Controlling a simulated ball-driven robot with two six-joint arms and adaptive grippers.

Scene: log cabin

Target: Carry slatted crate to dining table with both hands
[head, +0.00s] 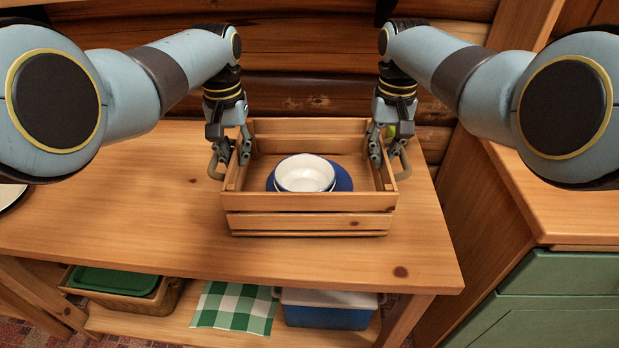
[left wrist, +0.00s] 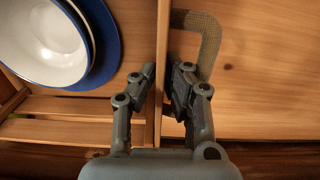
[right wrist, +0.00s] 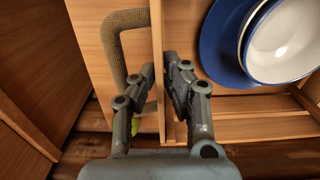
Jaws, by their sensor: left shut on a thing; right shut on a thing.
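The slatted crate (head: 310,222) is a light wooden box with rope-like handles on its two short sides. It appears to rest upright on a wooden table. Inside are a white bowl (head: 304,174) and a blue plate (head: 343,181) under it. My left gripper (head: 231,157) is shut on the crate's left wall; in the left wrist view its fingers (left wrist: 165,75) straddle the wall's top edge, beside the handle (left wrist: 210,40). My right gripper (head: 383,157) is shut on the right wall the same way, its fingers (right wrist: 162,75) beside the other handle (right wrist: 117,45).
The wooden table (head: 130,215) has free room left of the crate. A lower shelf holds a basket with a green lid (head: 115,281), a green checked cloth (head: 233,308) and a blue-and-white box (head: 328,308). A green-fronted cabinet (head: 570,275) stands at right. A log wall is behind.

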